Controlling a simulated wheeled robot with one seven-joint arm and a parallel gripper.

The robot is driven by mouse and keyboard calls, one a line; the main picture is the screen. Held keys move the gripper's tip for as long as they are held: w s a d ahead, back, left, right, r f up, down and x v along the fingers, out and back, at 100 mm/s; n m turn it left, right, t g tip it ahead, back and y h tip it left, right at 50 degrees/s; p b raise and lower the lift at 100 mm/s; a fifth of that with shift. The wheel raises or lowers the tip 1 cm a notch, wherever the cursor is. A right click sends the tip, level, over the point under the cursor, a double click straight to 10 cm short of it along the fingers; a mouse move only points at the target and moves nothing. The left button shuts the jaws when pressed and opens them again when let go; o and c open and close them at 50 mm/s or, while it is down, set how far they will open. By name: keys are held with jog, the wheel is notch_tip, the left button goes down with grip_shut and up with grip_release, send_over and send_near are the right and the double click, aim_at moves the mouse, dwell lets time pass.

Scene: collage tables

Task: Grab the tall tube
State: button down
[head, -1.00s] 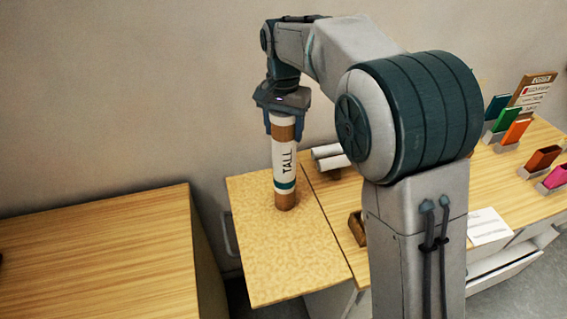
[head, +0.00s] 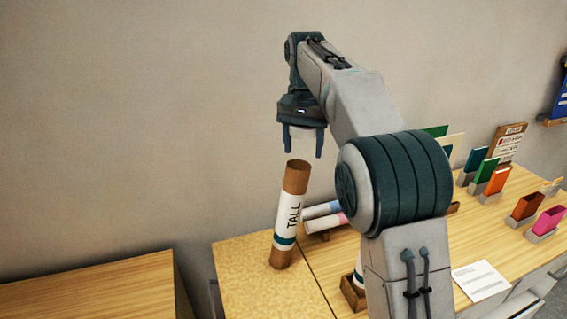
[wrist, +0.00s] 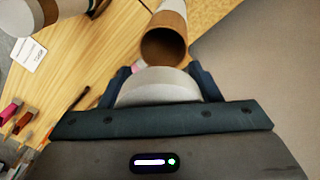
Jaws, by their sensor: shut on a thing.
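The tall tube (head: 289,215) is brown with a white label reading "TALL" and a teal band. It stands on the left table, tilted with its top leaning right. Its open brown end also shows in the wrist view (wrist: 164,46). My gripper (head: 303,152) is above the tube's top, apart from it. The fingers are shut on a pale round cap-like piece (wrist: 160,88), which shows faintly between them in the head view. The tube itself is not between the fingers.
White rolls (head: 325,217) lie just right of the tube. A small brown box (head: 353,295) holds a partly hidden upright item. Coloured cards in grey holders (head: 488,196) and a white sheet (head: 480,281) are farther right. A gap separates the lower-left table (head: 90,290).

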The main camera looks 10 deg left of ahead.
jog(key=shift+w+d+r, duration=0.7)
jog(key=shift+w+d, duration=0.1)
jog(key=shift+d, duration=0.1)
jog(key=shift+c, duration=2.2)
grip_release()
